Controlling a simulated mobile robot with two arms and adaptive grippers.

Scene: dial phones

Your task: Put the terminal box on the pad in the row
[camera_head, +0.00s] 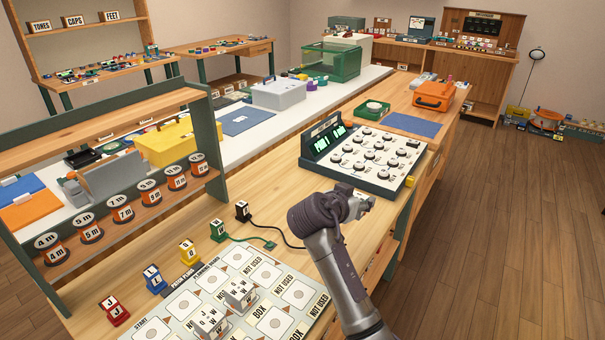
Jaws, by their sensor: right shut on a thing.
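My right gripper (364,204) is in the middle of the head view, above the wooden table near the white dial panel. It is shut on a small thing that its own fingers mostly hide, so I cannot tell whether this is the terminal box. A planning board (186,287) with rows of pads lies at the lower middle. Several pads read NOT USED, and a BOX label (262,311) shows near its front. Two white lettered blocks stand on the board, one at its middle (241,294) and one nearer (209,321). My left gripper is out of view.
Lettered plugs in red (114,311), blue (154,279), yellow (188,252), green (217,231) and black (242,211) line the board's left side. Cords run from the green and black ones. A dial panel (366,157) stands behind the gripper. A reel rack (222,150) is at left.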

